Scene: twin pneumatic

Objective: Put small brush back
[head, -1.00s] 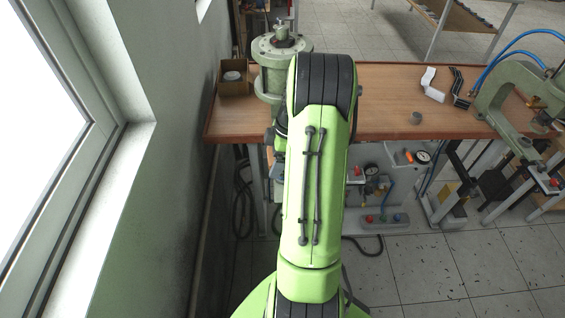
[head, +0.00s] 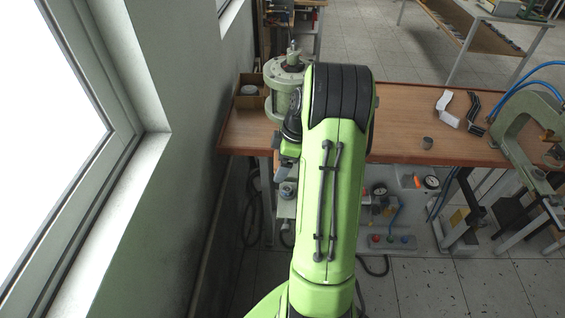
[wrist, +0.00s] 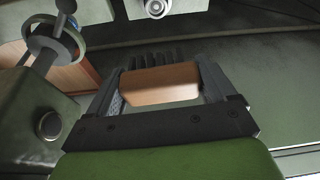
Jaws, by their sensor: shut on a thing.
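In the wrist view my gripper (wrist: 160,92) is shut on the small brush (wrist: 158,83), a tan wooden block with dark bristles at its far side. The block lies crosswise between the two fingers.
A pale green cylinder (head: 284,92) stands at the bench's left end.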

